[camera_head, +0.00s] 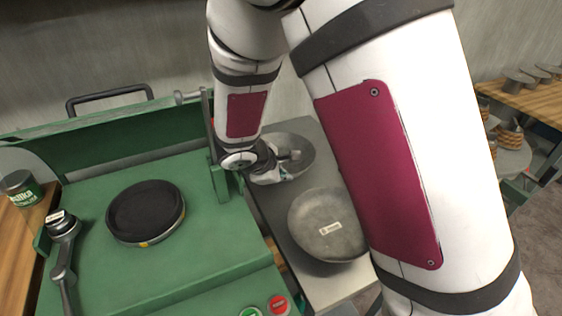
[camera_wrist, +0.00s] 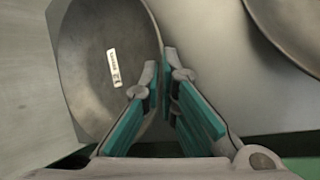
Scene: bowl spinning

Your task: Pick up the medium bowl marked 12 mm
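Two grey metal bowls show in the head view. The far bowl (camera_head: 300,143) is partly covered by my gripper (camera_head: 287,170), and the near bowl (camera_head: 322,248) carries a small white label. In the wrist view my gripper (camera_wrist: 160,68) has its teal-padded fingers nearly together at the tips, with the rim of the labelled bowl (camera_wrist: 85,60) between them. One finger is inside this bowl and the other outside. The label print is too small to read surely. Whether this bowl is raised off its support I cannot tell.
The near bowl's edge also shows at the wrist view's upper right (camera_wrist: 295,25). The bowls are over a grey table (camera_head: 335,285). A green machine (camera_head: 190,255) with a black round plate (camera_head: 146,210) is on the left. Stacked parts (camera_head: 510,135) stand at far right.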

